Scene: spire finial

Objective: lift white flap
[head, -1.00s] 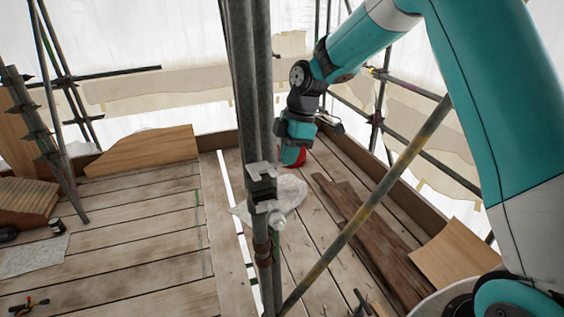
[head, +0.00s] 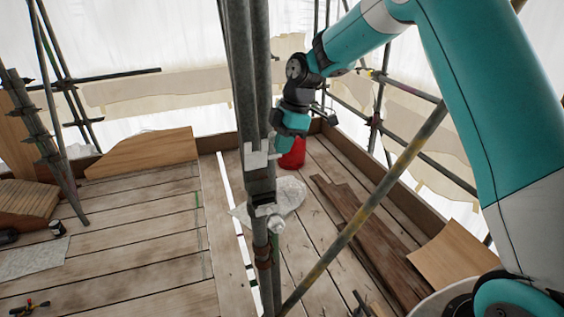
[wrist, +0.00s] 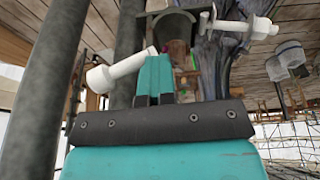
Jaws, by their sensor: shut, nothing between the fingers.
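A scaffold coupler (head: 261,185) is fixed on the upright poles, with a pale white flap (head: 255,158) standing up at its top. My gripper (head: 281,145) is just to the right of this flap; its fingertips are partly hidden, and contact cannot be told in the head view. In the wrist view my teal fingers (wrist: 154,77) are shut together with nothing between them. A white rod with a thick end (wrist: 115,70) lies beside them, its tip close to or touching them. A dark curved coupler part (wrist: 174,28) is just beyond.
Upright poles (head: 240,80) stand close left of my gripper. A diagonal pole (head: 370,195) crosses in front. A red container (head: 292,154) and a crumpled pale sheet (head: 285,195) lie on the planks behind. Another white bolt (wrist: 245,27) sticks out right in the wrist view.

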